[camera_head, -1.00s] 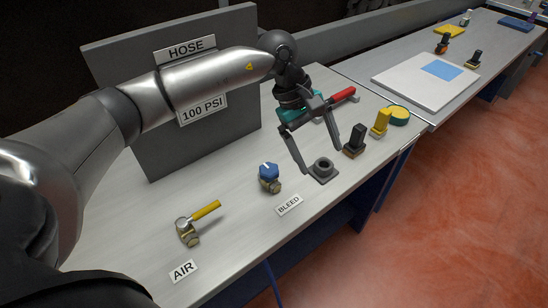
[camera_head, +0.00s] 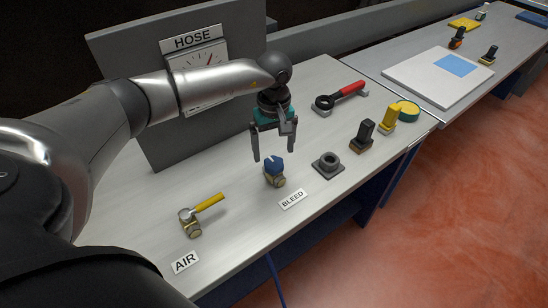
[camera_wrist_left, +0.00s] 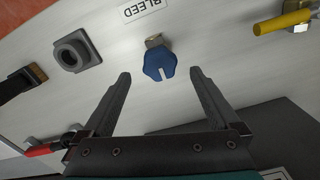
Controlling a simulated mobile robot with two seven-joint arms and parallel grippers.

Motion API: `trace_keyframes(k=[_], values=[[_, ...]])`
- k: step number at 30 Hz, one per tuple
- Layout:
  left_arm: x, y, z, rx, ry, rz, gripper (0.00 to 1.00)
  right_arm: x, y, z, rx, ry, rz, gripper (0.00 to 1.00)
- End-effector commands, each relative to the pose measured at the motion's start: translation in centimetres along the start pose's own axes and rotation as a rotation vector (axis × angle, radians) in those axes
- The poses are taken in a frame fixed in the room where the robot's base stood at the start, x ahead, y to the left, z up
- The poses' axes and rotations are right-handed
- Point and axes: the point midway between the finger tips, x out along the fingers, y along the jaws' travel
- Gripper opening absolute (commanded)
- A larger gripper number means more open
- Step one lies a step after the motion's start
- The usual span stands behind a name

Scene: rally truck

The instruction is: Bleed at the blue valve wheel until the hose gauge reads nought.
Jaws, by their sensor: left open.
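The blue valve wheel (camera_head: 274,165) sits on a brass fitting on the bench behind the BLEED label (camera_head: 292,199). It also shows in the left wrist view (camera_wrist_left: 160,64), just beyond and between the fingertips. My left gripper (camera_head: 273,158) is open and empty, pointing down above and just behind the wheel, and I see no contact in the wrist view (camera_wrist_left: 158,76). The hose gauge (camera_head: 197,62) is on the grey panel under the HOSE sign; its dial is partly hidden by my left arm. A red needle shows, but I cannot read its value. My right gripper is not in view.
A yellow-handled AIR valve (camera_head: 192,217) stands front left. Right of the wheel are a grey square socket (camera_head: 328,165), a black-handled tool (camera_head: 363,136), a yellow one (camera_head: 388,119) and a green-yellow roll (camera_head: 408,110). A red-handled wrench (camera_head: 341,96) lies behind.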

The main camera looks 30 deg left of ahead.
Motion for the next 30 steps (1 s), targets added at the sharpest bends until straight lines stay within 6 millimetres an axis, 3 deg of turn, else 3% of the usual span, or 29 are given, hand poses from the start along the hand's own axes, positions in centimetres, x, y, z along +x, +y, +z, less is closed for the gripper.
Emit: trace_keyframes(k=[3, 7, 19, 30], values=[[2.1, 0.0, 0.1, -0.001, -0.002, -0.002, 0.95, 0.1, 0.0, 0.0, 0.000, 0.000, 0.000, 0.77], [3.4, 0.0, 0.1, 0.000, -0.001, 0.000, 0.95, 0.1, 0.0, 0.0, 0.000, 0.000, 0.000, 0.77], [4.0, 0.0, 0.0, 0.000, 0.000, 0.001, 0.94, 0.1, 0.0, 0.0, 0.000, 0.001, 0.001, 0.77], [4.0, 0.0, 0.0, 0.000, 0.000, 0.001, 0.53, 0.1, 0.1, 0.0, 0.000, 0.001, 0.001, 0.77]])
